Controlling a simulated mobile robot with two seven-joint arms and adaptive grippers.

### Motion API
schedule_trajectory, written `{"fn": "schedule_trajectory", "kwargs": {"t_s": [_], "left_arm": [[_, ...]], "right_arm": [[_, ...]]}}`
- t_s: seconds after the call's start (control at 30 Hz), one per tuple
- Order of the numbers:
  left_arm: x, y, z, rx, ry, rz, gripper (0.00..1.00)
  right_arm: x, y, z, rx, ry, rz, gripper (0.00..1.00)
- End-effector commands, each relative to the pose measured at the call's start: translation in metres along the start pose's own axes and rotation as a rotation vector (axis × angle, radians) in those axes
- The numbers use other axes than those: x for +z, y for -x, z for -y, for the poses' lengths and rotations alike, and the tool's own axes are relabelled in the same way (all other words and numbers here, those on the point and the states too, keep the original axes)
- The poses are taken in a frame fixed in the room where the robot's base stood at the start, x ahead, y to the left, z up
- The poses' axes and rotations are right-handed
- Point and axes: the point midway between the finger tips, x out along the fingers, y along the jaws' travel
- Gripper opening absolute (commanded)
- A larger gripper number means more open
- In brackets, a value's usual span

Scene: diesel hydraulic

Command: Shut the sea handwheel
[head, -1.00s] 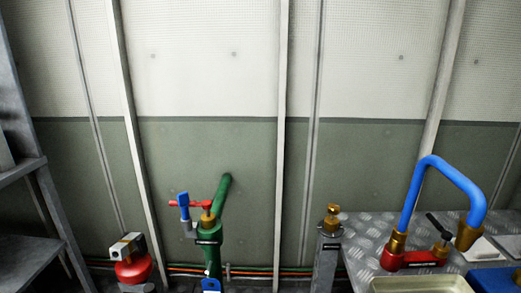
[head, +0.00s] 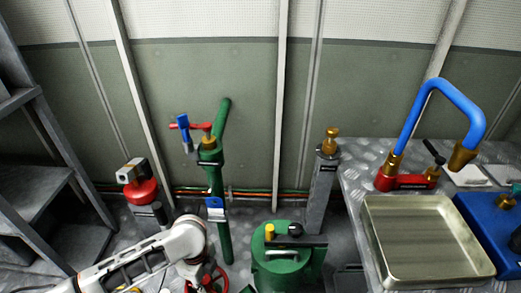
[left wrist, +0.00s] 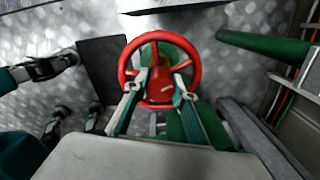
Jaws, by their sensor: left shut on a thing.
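The red sea handwheel (left wrist: 198,72) shows in the left wrist view as a ring with spokes and a red hub, beside green pipework. In the head view only part of the handwheel (head: 219,279) shows at the bottom edge, partly hidden by my left arm. My left gripper (left wrist: 159,88) reaches over the near rim, one finger on each side of the hub, and is shut on the handwheel. In the head view its fingers are hidden behind the wrist. My right gripper is in neither view.
A green pipe (head: 216,180) with a red lever and blue tag rises behind the wheel. A red-capped fitting (head: 142,190) stands left, a green canister (head: 283,272) and grey post (head: 321,185) right. A metal tray (head: 372,246) lies on the right bench. Shelving (head: 55,135) borders the left.

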Motion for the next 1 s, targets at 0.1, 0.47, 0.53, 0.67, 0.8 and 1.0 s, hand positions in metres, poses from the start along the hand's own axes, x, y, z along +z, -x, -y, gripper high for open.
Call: {"fn": "schedule_trajectory", "kwargs": {"t_s": [0.1,0.47,0.53,0.67,0.8,1.0], "left_arm": [[0.0004,-0.0113,-0.0065,0.015,-0.150,0.001,0.05],[-0.0005,-0.0124,-0.0072,0.015,-0.510,-0.003,0.05],[-0.0007,-0.0126,-0.0074,0.016,-0.522,-0.003,0.05],[-0.0009,-0.0129,-0.0077,0.016,-0.521,-0.004,0.05],[-0.0009,-0.0133,-0.0083,0.017,-0.520,-0.005,0.38],[-0.0018,-0.0110,-0.0073,0.015,-0.521,-0.006,0.38]], "right_arm": [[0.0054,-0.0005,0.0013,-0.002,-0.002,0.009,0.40],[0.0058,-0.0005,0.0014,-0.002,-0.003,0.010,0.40],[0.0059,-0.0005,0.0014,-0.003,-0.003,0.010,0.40],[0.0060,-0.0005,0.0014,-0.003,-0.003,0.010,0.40],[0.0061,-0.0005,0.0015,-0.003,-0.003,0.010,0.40],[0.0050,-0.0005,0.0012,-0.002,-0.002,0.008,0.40]]}}
